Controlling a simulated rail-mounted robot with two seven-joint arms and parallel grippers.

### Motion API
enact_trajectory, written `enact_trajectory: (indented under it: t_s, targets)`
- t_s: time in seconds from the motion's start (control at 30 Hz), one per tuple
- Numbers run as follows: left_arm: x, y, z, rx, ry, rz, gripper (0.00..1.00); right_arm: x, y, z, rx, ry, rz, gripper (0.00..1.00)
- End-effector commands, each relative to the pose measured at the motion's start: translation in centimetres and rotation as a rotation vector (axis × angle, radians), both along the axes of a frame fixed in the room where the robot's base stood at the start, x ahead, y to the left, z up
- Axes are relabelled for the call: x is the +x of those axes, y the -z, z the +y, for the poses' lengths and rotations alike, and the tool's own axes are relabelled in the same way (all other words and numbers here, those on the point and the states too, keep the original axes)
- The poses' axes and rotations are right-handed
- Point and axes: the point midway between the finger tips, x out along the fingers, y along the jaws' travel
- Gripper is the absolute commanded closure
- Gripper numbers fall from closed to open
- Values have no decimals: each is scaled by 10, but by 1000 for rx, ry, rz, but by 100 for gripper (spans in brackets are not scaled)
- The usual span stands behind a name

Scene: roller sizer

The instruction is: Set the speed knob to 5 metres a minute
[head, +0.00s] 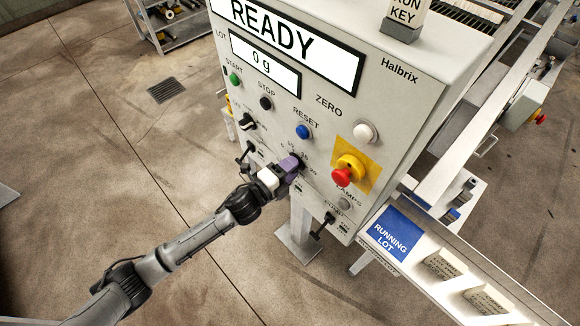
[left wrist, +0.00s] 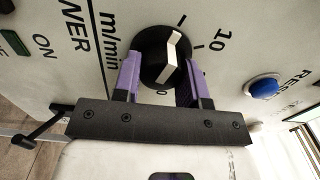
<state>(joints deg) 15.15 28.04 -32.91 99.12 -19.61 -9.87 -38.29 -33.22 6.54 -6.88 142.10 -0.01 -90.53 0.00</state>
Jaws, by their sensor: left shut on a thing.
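The speed knob (left wrist: 152,55) is black with a white pointer bar, in the middle of the left wrist view beside the "m/min" label. A "10" is printed to its right, and a "0" shows partly below it. I cannot read which exact value the pointer marks. My left gripper (left wrist: 160,78) has its purple fingers on either side of the knob and is shut on it. In the head view my left gripper (head: 288,167) is at the panel's lower middle and hides most of the knob. My right gripper is not in view.
The control cabinet (head: 400,100) shows "READY" and "0 g". Near the knob are a blue reset button (head: 303,131), a red emergency stop (head: 343,176) on yellow, and a black selector (head: 248,122). A "RUNNING LOT" tray (head: 395,236) lies at the right.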

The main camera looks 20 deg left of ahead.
Motion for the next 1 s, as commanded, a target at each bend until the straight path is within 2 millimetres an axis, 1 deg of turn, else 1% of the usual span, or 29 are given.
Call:
enact_trajectory:
  t_s: [0.27, 0.3, 0.5, 0.57, 0.83, 0.93, 1.0]
  targets:
    - [0, 1, 0, -4, 0, 3, 85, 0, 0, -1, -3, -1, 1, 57]
    - [0, 1, 0, -4, -1, 3, 59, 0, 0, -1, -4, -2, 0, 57]
    - [0, 0, 0, -2, 0, 2, 40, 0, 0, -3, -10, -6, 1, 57]
    - [0, 0, 0, -2, 0, 2, 35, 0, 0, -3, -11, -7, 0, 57]
    - [-2, 0, 1, -1, 0, 2, 35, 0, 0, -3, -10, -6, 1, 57]
    - [-9, 1, 5, -1, 0, 3, 35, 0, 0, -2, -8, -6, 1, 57]
    - [-18, 1, 9, 0, 0, 4, 35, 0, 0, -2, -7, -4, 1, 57]
